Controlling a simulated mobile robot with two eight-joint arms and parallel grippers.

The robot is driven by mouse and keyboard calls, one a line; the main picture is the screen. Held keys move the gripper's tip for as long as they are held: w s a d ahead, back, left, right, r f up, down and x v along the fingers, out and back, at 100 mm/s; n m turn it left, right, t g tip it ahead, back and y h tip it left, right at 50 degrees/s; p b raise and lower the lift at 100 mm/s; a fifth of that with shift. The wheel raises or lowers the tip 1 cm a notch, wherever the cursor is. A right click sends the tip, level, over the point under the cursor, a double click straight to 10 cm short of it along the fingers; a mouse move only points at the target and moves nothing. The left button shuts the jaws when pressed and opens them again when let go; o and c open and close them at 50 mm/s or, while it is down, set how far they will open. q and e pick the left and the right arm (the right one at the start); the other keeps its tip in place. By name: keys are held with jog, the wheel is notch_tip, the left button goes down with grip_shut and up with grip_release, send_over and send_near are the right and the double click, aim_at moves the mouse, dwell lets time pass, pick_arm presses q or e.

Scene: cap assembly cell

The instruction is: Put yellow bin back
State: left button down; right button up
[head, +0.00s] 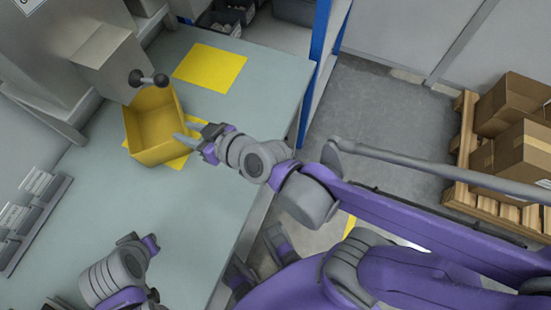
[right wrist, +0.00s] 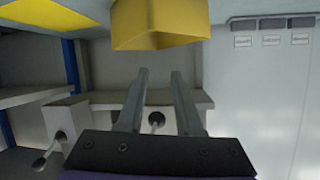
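The yellow bin (head: 151,152) is an open-topped box on the pale green table, beside the grey machine. It looks empty in the head view. A yellow square (head: 178,160) shows partly from under it. A second yellow square (head: 209,67) lies bare farther back. My right gripper (head: 184,139) is at the bin's right side. In the right wrist view its fingers (right wrist: 161,72) are apart with nothing between them, and the bin (right wrist: 160,42) is just beyond the tips. My left arm is at the lower left; its fingers are not clear.
The grey machine (head: 105,60) with a black-knobbed handle (head: 148,79) stands close behind the bin. Grey holders (head: 30,220) line the table's left side. A blue post (head: 318,45) rises by the table's right edge. Boxes (head: 522,150) stand on a pallet at right. The table's middle is clear.

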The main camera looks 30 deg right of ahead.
jog(key=s+d+f+m+g+h, duration=0.3)
jog(key=s+d+f+g+h, duration=0.3)
jog(key=s+d+f, duration=0.4)
jog(key=s+d+g, duration=0.1)
jog(key=s+d, duration=0.2)
jog(key=d, duration=0.1)
jog(key=shift+d+f, duration=0.3)
jog(key=shift+f, duration=0.1)
